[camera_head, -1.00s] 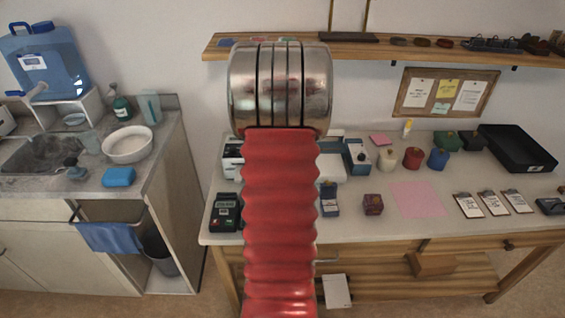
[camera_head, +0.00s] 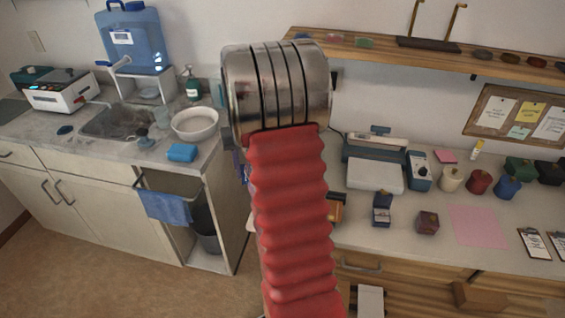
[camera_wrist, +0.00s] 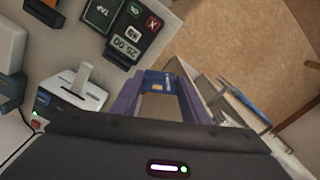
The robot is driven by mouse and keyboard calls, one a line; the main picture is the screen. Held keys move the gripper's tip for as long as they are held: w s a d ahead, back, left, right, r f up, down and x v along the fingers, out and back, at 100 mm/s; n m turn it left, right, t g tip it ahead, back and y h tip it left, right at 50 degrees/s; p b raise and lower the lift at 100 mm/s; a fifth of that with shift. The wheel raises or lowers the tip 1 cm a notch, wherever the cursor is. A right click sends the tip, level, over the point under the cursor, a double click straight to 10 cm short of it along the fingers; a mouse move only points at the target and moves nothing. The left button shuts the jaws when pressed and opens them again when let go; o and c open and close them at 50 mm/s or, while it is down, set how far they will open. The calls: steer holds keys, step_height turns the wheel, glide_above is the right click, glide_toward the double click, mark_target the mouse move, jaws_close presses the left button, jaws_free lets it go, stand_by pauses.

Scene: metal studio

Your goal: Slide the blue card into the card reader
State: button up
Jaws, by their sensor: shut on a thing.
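The blue card (camera_wrist: 160,80), with a gold chip and a small red mark, shows in the wrist view between the purple fingertips of my gripper (camera_wrist: 157,90), which is shut on it. The black card reader (camera_wrist: 126,27) is in the upper left of the wrist view, with "25.00" and "TAP" panels and red and green keys. The card is apart from the reader in the picture, below and right of it. In the head view my red arm covers the reader and most of the gripper.
A white device with a lever (camera_wrist: 78,85) sits left of the gripper in the wrist view. In the head view, a blue ring box (camera_head: 382,208), a dark red box (camera_head: 427,222) and a pink sheet (camera_head: 478,226) are on the bench. The sink counter (camera_head: 60,150) stands left across a gap.

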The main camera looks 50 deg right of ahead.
steer(key=w+a+f+n, duration=0.1)
steer(key=w+a+n, duration=0.2)
steer(key=a, duration=1.3)
steer(key=w+a+f+n, duration=0.1)
steer(key=w+a+n, duration=0.3)
steer(key=a, duration=1.2)
steer(key=w, duration=0.3)
steer(key=shift+a+f, duration=0.15)
steer(key=shift+a, duration=0.05)
